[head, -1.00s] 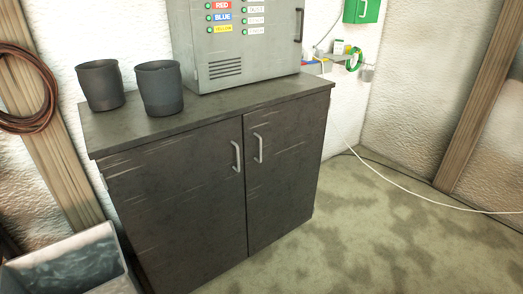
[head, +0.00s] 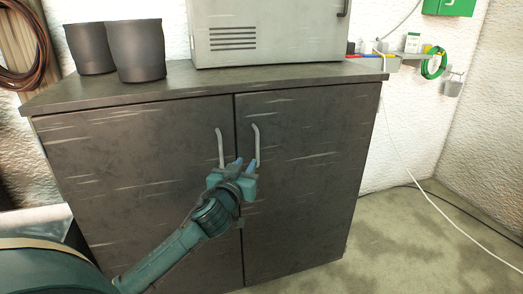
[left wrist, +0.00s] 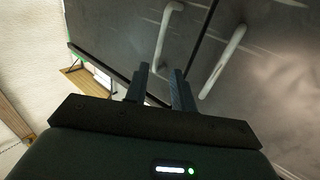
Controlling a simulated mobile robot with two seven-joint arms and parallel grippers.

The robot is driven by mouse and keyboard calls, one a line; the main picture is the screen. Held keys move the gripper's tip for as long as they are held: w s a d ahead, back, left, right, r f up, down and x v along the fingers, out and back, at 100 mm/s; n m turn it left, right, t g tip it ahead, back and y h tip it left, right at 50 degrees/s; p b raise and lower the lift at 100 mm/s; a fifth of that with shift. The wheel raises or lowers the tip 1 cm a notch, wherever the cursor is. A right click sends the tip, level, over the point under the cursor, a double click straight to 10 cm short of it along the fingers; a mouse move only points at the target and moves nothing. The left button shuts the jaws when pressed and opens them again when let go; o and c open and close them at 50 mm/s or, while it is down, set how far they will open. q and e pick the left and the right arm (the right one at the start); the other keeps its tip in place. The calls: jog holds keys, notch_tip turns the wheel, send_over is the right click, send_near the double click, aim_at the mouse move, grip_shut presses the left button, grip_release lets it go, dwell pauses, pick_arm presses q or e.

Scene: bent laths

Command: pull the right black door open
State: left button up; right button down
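The cabinet's right black door (head: 310,190) is shut, level with the left black door (head: 140,190). Its pale bar handle (head: 257,145) stands upright by the middle seam, and it also shows in the left wrist view (left wrist: 223,62). My left gripper (head: 245,165) is in front of the seam, near the lower ends of both handles. In the left wrist view its two fingers (left wrist: 160,72) stand apart with nothing between them. The right door's handle is to the right of the fingers, outside them. The left door's handle (head: 220,148) is just above the gripper. My right gripper is not in view.
Two dark pots (head: 136,50) and a grey metal box (head: 268,35) stand on the cabinet top (head: 110,90). A white cable (head: 440,215) hangs at the right and runs over the floor. The floor (head: 400,260) right of the cabinet is mostly clear.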

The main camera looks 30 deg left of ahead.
aim_at(257, 148)
pick_arm(q)
jog(key=b+x, duration=0.1)
jog(key=x, duration=1)
jog(key=shift+f, duration=0.1)
jog(key=shift+d, duration=0.1)
grip_shut()
